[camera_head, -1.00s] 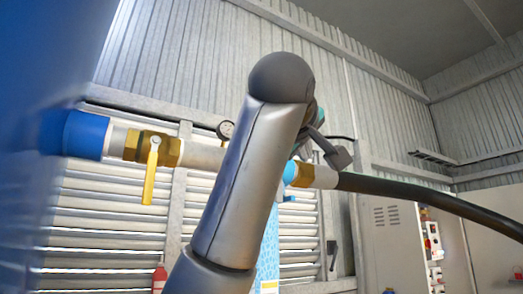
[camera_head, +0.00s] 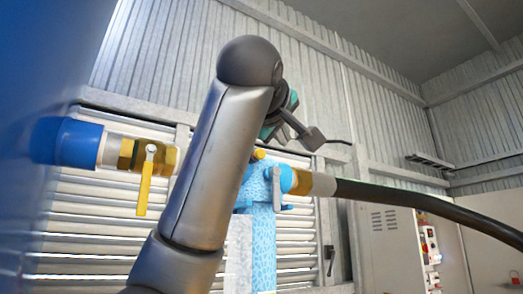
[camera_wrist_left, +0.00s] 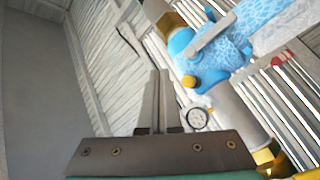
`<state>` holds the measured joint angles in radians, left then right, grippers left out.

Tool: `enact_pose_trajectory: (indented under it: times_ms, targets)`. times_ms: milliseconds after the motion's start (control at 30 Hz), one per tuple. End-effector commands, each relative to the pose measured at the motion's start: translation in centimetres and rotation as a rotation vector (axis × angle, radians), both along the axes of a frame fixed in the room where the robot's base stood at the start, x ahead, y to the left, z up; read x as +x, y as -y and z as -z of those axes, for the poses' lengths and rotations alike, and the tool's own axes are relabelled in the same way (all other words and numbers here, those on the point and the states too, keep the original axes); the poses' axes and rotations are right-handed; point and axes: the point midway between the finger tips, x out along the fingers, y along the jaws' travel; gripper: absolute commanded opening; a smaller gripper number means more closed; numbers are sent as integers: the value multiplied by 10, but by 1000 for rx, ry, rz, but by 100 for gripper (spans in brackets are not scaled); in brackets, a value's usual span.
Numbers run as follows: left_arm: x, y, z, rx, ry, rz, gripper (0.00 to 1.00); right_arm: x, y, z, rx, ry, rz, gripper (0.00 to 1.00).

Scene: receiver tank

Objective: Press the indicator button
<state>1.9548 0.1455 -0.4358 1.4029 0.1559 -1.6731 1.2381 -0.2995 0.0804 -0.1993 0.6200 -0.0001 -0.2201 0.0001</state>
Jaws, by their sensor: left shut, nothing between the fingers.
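A small yellow button (camera_wrist_left: 189,81) sits on a blue valve body in the left wrist view, close to a round dial gauge. In the head view a small yellow cap (camera_head: 258,154) shows on top of the blue body (camera_head: 262,185), just right of my left arm; it looks like the same button. My left gripper (camera_head: 313,139) is above and to the right of the blue body in the head view. In the left wrist view the gripper's fingers (camera_wrist_left: 160,75) are closed together and empty, left of the button and apart from it. My right gripper is not in view.
A pipe with a brass valve and yellow lever (camera_head: 145,178) runs left to a blue coupling (camera_head: 78,142). A black hose (camera_head: 425,200) leads right. The gauge (camera_wrist_left: 197,118) shows beside the button. A control cabinet (camera_head: 395,245) stands at the right.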

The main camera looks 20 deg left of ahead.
Motion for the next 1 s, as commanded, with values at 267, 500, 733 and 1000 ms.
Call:
enact_pose_trajectory:
  times_ms: [267,500,733,1000]
  targets:
    - [23,-29,0,1,-2,-1,0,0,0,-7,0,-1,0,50]
    - [32,-40,0,1,-1,-1,0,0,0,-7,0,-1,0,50]
    - [32,-41,0,1,0,0,0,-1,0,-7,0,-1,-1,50]
    - [32,-41,0,1,0,0,0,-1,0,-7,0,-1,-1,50]
